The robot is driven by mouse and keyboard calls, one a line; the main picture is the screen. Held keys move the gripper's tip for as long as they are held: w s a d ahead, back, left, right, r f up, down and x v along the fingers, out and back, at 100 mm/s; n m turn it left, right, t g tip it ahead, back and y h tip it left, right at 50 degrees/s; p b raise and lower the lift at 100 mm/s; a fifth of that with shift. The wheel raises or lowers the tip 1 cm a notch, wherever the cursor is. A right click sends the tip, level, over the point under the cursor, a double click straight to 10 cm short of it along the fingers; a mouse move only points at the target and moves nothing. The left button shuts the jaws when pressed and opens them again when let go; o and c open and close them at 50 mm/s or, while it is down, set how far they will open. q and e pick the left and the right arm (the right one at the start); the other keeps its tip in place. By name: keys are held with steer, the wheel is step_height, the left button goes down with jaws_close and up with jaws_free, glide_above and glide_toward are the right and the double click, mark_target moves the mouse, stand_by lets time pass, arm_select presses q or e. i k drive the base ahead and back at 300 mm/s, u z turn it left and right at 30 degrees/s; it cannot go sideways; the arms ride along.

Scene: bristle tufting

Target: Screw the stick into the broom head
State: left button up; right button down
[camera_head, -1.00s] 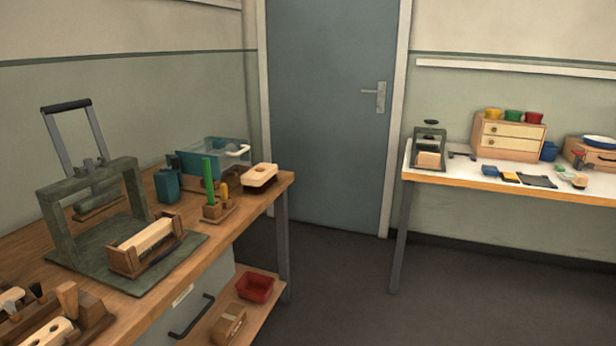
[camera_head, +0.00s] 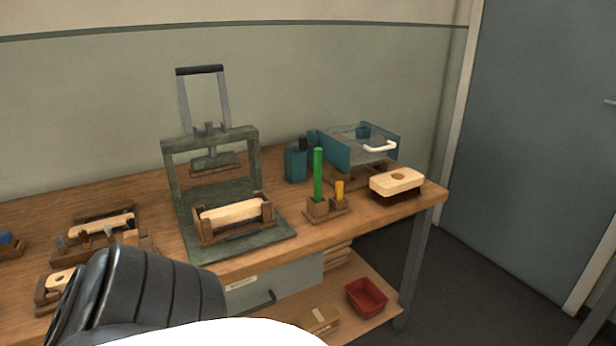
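A pale wooden block with a round hole in its top and a dark underside (camera_head: 397,180), which looks like the broom head, sits at the right end of the wooden bench. A green rod (camera_head: 318,172) stands upright in a small wooden holder left of it, beside a shorter yellow piece (camera_head: 339,191). I cannot tell for sure whether the green rod is the stick. Another pale block (camera_head: 232,214) lies in a wooden cradle on the base of the green press. Neither gripper shows. A dark ribbed and white arm part of mine covers the lower left.
The green lever press (camera_head: 168,185) stands mid-bench. A clear bin with teal sides (camera_head: 336,153) and teal containers (camera_head: 296,164) stand behind the rod. Wooden racks with tools (camera_head: 100,240) lie at left. A red tray (camera_head: 366,297) is on the lower shelf. Floor is open at right.

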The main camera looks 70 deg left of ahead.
mark_target(395, 186)
steer(key=u, duration=0.8)
steer(key=i, duration=0.75)
steer(key=u, duration=0.75)
